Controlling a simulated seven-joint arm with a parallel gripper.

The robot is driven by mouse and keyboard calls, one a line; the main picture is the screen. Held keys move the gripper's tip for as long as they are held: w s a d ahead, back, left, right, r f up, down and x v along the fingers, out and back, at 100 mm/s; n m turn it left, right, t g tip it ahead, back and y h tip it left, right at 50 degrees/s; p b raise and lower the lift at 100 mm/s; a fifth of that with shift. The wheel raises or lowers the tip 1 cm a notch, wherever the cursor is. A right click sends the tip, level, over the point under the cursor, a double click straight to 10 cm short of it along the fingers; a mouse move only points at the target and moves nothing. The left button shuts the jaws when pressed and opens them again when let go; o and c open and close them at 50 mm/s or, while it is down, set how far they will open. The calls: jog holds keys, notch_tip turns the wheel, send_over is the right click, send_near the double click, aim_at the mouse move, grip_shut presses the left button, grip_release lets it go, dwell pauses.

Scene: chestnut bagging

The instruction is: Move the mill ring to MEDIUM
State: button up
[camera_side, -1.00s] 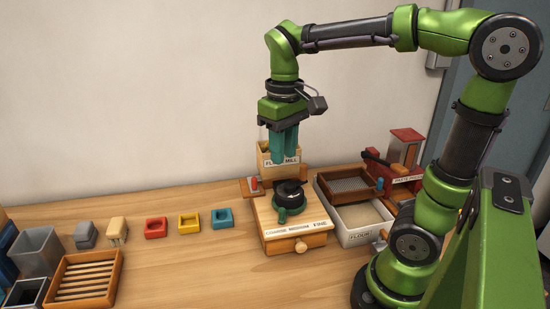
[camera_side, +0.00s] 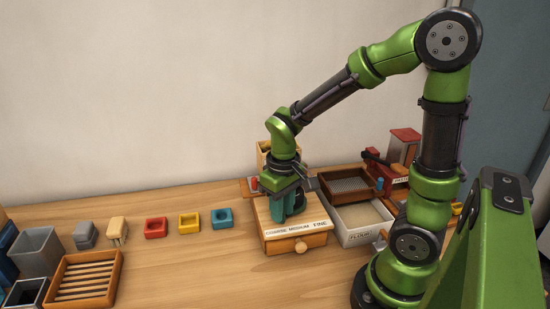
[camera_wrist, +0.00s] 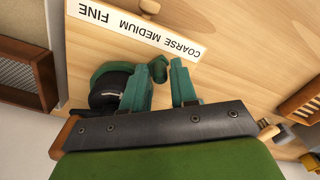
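The flour mill (camera_side: 290,243) is a wooden block with a strip reading COARSE, MEDIUM, FINE; the strip is upside down in the wrist view (camera_wrist: 135,32). The mill ring (camera_wrist: 105,72) is dark green around a black centre, with a knobbed green handle (camera_wrist: 158,68) reaching toward the COARSE side. My gripper (camera_wrist: 162,85) is low over the mill. Its teal fingers stand apart, one on either side of the handle, with a gap visible between them. In the side view my gripper (camera_side: 287,208) hides most of the ring.
A flour box (camera_side: 362,232) and a sieve tray (camera_side: 349,183) stand right of the mill. Red (camera_side: 156,228), yellow (camera_side: 189,223) and blue (camera_side: 222,218) square blocks lie to the left. A slatted wooden tray (camera_side: 86,279) is at the front left. The table front is clear.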

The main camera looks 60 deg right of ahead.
grip_shut()
jog(key=shift+s, duration=0.1)
dwell(0.3)
jog(key=shift+s+d+n, duration=0.2)
jog(key=shift+s+n, duration=0.2)
jog(key=shift+n, duration=0.35)
jog(key=shift+s+d+n, duration=0.2)
jog(key=shift+s+n, duration=0.2)
jog(key=shift+n, duration=0.35)
jog(key=shift+s+d+n, duration=0.25)
jog(key=shift+s+n, duration=0.05)
jog(key=shift+n, duration=0.4)
jog(key=shift+s+d+n, duration=0.2)
jog(key=shift+s+n, duration=0.1)
jog(key=shift+n, duration=0.4)
grip_release()
